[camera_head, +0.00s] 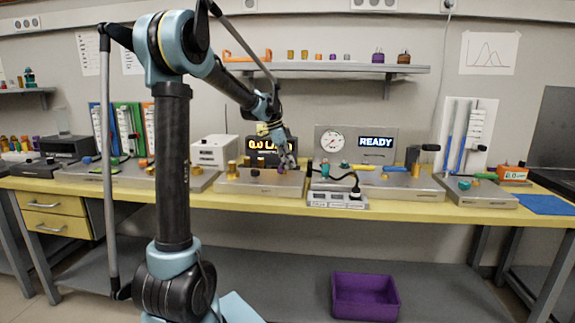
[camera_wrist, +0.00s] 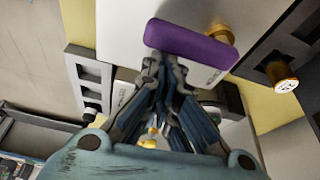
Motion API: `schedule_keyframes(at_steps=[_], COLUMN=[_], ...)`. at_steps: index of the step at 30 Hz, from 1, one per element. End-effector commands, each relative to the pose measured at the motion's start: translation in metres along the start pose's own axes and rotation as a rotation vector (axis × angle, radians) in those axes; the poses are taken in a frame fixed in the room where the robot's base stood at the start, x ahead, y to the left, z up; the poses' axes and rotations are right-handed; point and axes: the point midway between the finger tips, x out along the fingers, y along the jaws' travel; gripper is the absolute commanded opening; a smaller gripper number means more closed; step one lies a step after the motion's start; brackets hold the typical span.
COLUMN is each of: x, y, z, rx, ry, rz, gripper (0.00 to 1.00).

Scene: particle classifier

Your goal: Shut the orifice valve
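A purple bar-shaped handle (camera_wrist: 190,43) crosses the upper middle of the wrist view, lying slantwise on a brass stem over a pale plate. It may be the orifice valve, but the label beside it is too small to read. My gripper (camera_wrist: 166,66) has its fingers drawn together, with the tips at the lower edge of the handle. I cannot tell whether they touch it, and I see nothing between them. In the head view my gripper (camera_head: 288,162) is low over the middle bench unit (camera_head: 260,184), and the handle there is mostly hidden.
A brass knob (camera_wrist: 286,84) stands at the right in the wrist view. In the head view, a gauge panel reading READY (camera_head: 376,142) stands right of my gripper. A purple bin (camera_head: 365,296) sits below the yellow bench (camera_head: 420,211).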

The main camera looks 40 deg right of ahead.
Motion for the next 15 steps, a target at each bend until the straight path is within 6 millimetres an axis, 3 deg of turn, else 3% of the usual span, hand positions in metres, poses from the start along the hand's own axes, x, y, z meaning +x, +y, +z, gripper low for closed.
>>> schedule_keyframes(at_steps=[5, 13, 15], x=[0.000, 0.009, -0.009], y=[-0.001, -0.005, -0.006], z=[0.001, -0.023, -0.020], rx=[-0.004, -0.011, -0.015], ry=[-0.005, -0.001, -0.001], rz=[-0.001, -0.004, -0.005], gripper=[0.00, 0.00, 0.00])
